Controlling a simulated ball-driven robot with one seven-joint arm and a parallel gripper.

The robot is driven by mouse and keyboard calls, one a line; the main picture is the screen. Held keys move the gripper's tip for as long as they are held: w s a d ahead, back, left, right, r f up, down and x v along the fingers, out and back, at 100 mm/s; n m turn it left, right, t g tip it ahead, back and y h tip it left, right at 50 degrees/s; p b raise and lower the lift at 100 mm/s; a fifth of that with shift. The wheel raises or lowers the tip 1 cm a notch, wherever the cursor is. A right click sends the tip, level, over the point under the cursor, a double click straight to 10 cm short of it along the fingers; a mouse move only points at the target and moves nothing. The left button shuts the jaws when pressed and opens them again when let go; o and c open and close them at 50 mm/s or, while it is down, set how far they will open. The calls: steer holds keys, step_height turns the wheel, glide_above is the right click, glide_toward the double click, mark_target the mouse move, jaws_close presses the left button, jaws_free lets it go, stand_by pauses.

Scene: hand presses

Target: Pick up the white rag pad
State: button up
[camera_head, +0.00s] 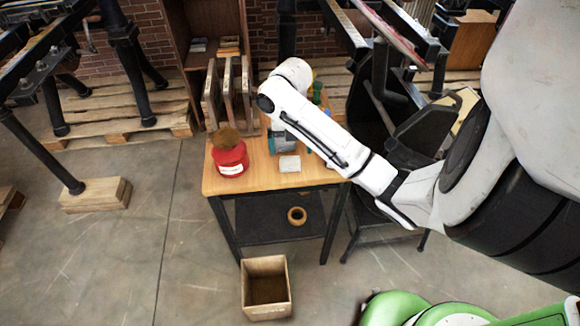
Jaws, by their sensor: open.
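A small, pale, flat pad (289,163), which looks like the white rag pad, lies near the front edge of the wooden table top (262,180). My white arm reaches in from the right and bends above the table. Its forearm crosses over the table behind and to the right of the pad. Nothing visible touches the pad.
A red tin (230,160) with a brown clump (225,137) on it stands left of the pad. A teal-grey item (281,140) sits just behind it. A brown ring (297,215) lies on the lower shelf. An open wooden box (266,287) stands on the floor in front.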

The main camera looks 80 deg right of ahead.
mark_target(290, 160)
steer(key=shift+w+f+b, duration=0.15)
steer(key=shift+f+b, duration=0.35)
steer(key=shift+f, duration=2.55)
steer(key=c, duration=1.1)
